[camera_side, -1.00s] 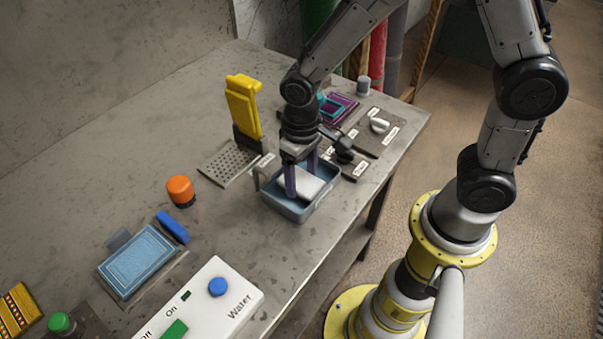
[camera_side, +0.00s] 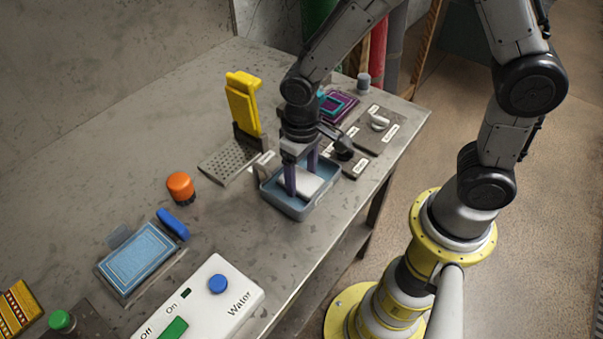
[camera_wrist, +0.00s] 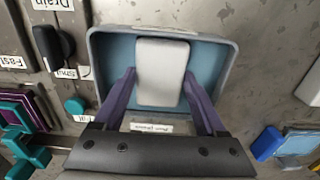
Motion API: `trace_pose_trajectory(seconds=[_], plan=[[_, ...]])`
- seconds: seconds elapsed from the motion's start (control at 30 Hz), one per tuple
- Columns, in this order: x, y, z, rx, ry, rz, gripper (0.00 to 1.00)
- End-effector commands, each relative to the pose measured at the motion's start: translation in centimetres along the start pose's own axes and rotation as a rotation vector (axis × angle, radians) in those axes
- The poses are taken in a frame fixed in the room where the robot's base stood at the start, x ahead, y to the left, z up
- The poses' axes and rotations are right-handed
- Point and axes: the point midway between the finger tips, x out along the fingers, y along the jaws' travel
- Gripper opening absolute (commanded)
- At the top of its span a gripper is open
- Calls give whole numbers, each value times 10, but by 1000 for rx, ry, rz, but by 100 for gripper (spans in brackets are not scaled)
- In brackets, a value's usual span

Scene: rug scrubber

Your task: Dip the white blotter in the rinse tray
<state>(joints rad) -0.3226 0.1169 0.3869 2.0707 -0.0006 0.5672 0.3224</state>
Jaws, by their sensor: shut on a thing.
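The rinse tray (camera_side: 291,209) is a blue-grey open tray on the workbench, and its rim (camera_wrist: 228,45) also shows in the wrist view. The white blotter (camera_side: 311,185) is a pale block inside the tray's walls. My gripper (camera_side: 302,178) points down into the tray with its two purple fingers shut on the blotter. In the wrist view the fingers of my gripper (camera_wrist: 159,88) sit at the two sides of the blotter (camera_wrist: 161,60). I cannot tell whether the blotter's underside touches the tray floor.
A yellow upright tool (camera_side: 242,106) stands behind a perforated plate (camera_side: 226,163) left of the tray. Labelled control plates with knobs (camera_side: 379,122) lie to the right. An orange knob (camera_side: 180,187), a blue rug (camera_side: 138,260) and a water switch box (camera_side: 200,300) are nearer the front.

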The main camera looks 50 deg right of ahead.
Motion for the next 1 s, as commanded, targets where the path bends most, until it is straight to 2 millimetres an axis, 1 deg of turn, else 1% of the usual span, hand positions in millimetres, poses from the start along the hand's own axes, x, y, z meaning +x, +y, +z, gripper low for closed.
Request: trace_pose_trajectory(seconds=[0.47, 1.0], plan=[[-3, 0, 0, 0, 1, 0, 25], [-32, 0, 0, 0, 2, -1, 25]])
